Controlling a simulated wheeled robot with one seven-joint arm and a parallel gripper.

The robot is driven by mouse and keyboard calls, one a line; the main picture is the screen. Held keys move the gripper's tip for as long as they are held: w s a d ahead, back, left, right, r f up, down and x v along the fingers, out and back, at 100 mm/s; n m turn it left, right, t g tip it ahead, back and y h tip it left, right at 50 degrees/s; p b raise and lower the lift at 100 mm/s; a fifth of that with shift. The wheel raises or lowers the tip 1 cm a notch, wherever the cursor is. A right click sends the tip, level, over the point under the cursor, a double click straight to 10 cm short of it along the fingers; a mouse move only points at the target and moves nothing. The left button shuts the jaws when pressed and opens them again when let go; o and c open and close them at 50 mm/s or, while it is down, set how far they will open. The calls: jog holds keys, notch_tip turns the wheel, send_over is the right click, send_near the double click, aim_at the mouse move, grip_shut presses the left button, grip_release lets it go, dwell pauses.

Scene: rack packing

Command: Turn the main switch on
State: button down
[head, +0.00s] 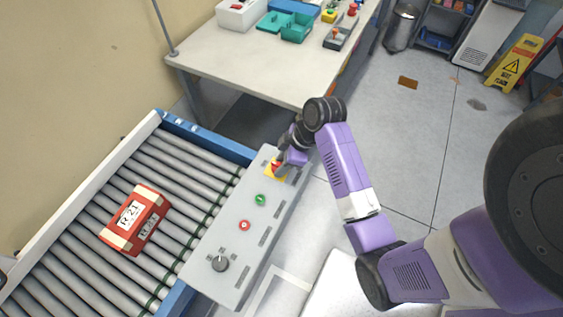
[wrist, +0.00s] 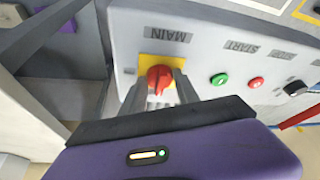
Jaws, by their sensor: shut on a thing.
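The main switch (wrist: 160,76) is a red rotary knob on a yellow square plate, under an upside-down "MAIN" label in the wrist view. In the head view the main switch (head: 277,167) is at the top end of the grey control panel (head: 215,259), partly hidden by my gripper. My gripper (wrist: 160,88) has its two fingers on either side of the red knob and is shut on it. In the head view my gripper (head: 284,160) reaches the panel from the upper right. The knob's exact turn position is hard to tell.
A green start button (head: 261,199), a red button (head: 244,225) and a black selector knob (head: 220,263) sit along the panel. A roller conveyor (head: 185,167) with a red box (head: 150,198) lies left. A workbench (head: 232,62) stands behind.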

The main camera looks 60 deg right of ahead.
jog(key=shift+m, duration=0.3)
jog(key=m, duration=0.1)
jog(key=m+h, duration=0.1)
jog(key=m, duration=0.2)
jog(key=shift+a+h, duration=0.3)
jog(key=shift+h, duration=0.1)
jog(key=m+h, duration=0.1)
jog(key=m, duration=0.3)
jog(key=shift+a, duration=0.15)
jog(key=m+h, duration=0.1)
jog(key=m, duration=0.1)
jog(key=m+h, duration=0.1)
jog(key=m, duration=0.1)
jog(key=shift+w+a+m+g, duration=0.15)
jog(key=shift+m+g, duration=0.15)
jog(key=shift+g, duration=0.1)
jog(key=m, duration=0.2)
jog(key=m+g+h, duration=0.1)
jog(key=m, duration=0.1)
jog(key=shift+w+a+m, duration=0.1)
jog(key=shift+w+m, duration=0.05)
jog(key=shift+m, duration=0.15)
jog(key=shift+g, duration=0.3)
jog(key=c, duration=0.9)
grip_release()
